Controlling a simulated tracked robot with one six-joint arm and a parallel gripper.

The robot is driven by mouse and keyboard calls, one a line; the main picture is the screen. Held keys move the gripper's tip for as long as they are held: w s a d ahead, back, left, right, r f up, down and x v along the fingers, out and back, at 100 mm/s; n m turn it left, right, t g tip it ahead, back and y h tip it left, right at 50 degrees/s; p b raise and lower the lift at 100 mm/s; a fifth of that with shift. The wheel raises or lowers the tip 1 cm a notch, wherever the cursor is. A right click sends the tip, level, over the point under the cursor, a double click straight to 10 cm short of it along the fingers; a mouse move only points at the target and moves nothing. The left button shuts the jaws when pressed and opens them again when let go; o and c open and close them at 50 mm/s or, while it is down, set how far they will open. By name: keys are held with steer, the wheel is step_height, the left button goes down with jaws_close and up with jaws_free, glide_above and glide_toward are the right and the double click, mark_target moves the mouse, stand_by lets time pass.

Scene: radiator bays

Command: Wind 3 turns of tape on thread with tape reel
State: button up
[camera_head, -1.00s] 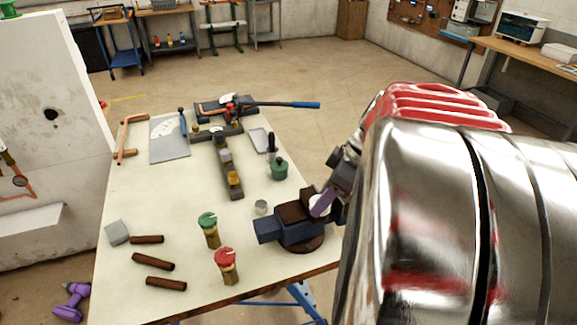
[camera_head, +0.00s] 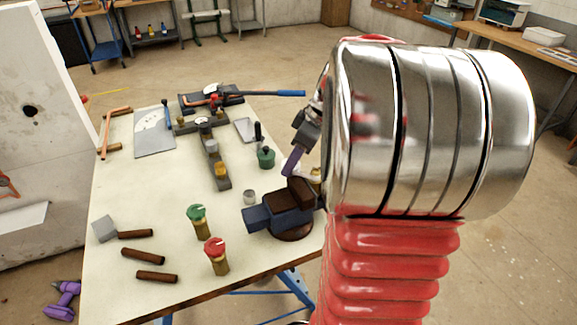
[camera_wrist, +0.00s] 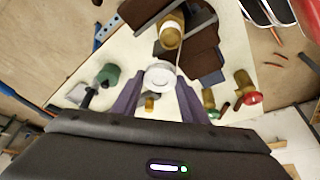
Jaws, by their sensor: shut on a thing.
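The white tape reel (camera_wrist: 159,75) is held between the purple fingers of my gripper (camera_wrist: 160,84) in the wrist view. The brass threaded fitting (camera_wrist: 171,33) sits just beyond the reel, at the dark vise (camera_wrist: 203,42). A thin pale strand runs from beside the fitting toward the reel. In the head view the blue vise (camera_head: 270,219) stands at the table's right edge, with the brass fitting (camera_head: 315,180) partly hidden by my arm. One purple finger of my gripper (camera_head: 293,161) shows just beyond the vise jaws; the reel is not clearly seen there.
Green-topped (camera_head: 197,221) and red-topped (camera_head: 216,255) brass valves stand left of the vise. A small grey ring (camera_head: 249,197) and a green canister (camera_head: 266,157) are nearby. Several brown pipes lie at the front left of the table (camera_head: 120,195).

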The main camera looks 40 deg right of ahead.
steer(key=s+d, duration=0.8)
steer(key=d, duration=0.2)
step_height(320, 180, up, 8)
steer(key=shift+w+a+r, duration=0.15)
steer(key=shift+a+r, duration=0.05)
steer(key=shift+r, duration=0.05)
stand_by(0.8)
stand_by(0.4)
